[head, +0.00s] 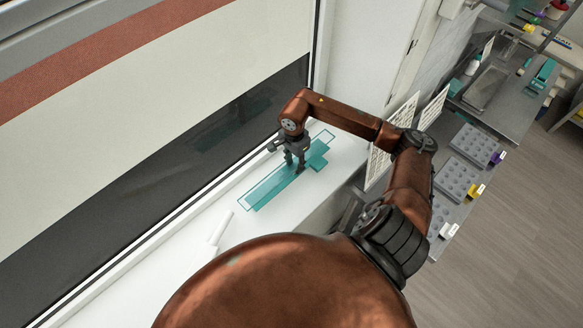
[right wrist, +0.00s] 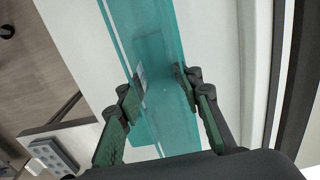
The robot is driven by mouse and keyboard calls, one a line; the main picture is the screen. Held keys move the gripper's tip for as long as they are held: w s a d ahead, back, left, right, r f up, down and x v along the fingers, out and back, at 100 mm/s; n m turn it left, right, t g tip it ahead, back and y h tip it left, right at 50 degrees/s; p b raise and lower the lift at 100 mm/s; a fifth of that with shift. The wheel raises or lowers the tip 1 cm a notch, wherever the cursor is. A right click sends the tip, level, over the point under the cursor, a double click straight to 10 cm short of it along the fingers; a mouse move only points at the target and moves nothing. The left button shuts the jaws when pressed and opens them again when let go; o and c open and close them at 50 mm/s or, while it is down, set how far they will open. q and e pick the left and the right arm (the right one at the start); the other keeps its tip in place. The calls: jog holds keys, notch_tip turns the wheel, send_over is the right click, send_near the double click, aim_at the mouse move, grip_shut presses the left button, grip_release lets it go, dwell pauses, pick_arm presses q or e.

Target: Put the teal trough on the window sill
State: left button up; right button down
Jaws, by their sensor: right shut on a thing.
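The teal trough (head: 266,189) is a long, see-through channel lying along the white window sill (head: 180,265), roughly parallel to the glass. It also fills the middle of the right wrist view (right wrist: 158,50). My right gripper (head: 296,168) reaches down to the trough near its middle and is shut on it. In the right wrist view its two fingers (right wrist: 161,83) press on either side of the trough. The trough is over the sill, but I cannot tell whether its underside touches. My left gripper is not in view.
The dark window (head: 225,125) runs behind. At right, steel counters hold grey mould trays (head: 475,145) and a metal pan (head: 487,88). White grid panels (head: 382,150) stand near my right arm.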

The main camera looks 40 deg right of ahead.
aim_at(294, 166)
jog(key=shift+f, duration=0.6)
notch_tip(294, 166, down, 2)
jog(key=shift+a+f+p, duration=0.1)
jog(key=shift+f+p, duration=0.05)
jog(key=shift+p, duration=0.35)
jog(key=shift+f, duration=0.4)
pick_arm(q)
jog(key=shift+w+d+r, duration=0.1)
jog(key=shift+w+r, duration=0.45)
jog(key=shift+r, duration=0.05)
pick_arm(e)
jog(key=shift+f, duration=0.15)
jog(key=c, duration=1.4)
grip_release()
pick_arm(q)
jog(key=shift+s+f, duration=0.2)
pick_arm(e)
jog(key=shift+o, duration=0.2)
